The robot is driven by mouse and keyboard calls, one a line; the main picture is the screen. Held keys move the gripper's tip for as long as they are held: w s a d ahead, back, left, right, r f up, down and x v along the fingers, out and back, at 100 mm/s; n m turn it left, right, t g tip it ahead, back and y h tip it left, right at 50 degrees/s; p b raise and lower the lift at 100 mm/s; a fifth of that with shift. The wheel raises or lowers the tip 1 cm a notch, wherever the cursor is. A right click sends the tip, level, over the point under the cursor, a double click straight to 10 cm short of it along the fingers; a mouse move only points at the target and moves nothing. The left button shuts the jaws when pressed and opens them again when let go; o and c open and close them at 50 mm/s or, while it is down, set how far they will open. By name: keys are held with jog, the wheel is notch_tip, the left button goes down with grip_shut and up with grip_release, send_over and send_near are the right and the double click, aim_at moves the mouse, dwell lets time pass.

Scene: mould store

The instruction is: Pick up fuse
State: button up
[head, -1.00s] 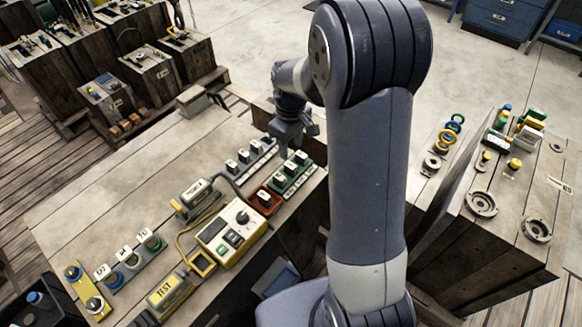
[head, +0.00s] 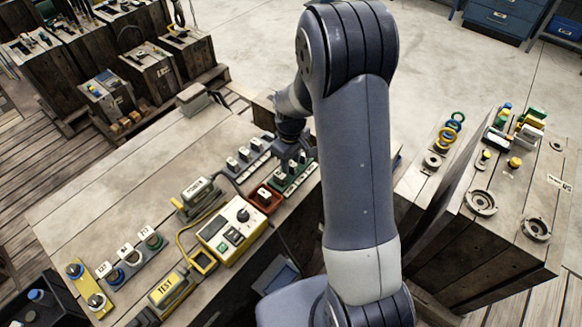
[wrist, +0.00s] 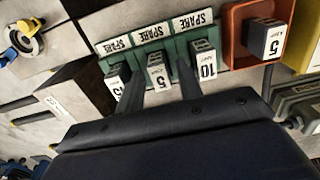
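A green rack (wrist: 177,50) with SPARE labels holds three dark fuses with white labels in the wrist view. The middle fuse (wrist: 156,73) reads 5, the right one (wrist: 204,65) reads 10, and the left one (wrist: 116,83) seems to read 15. My gripper (wrist: 160,77) is open, its two dark fingers on either side of the middle fuse, with gaps visible. Contact cannot be made out. In the head view the green rack (head: 301,182) is partly covered by my gripper (head: 291,163). Another fuse (wrist: 265,40) marked 5 stands in an orange-red tray (wrist: 232,38).
Left of the green rack, a grey rack (head: 238,170) holds several fuses. A yellow-edged tester box (head: 229,229) stands in front of the tray. A second bench (head: 455,205) with rings stands to the right.

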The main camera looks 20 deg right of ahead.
grip_shut()
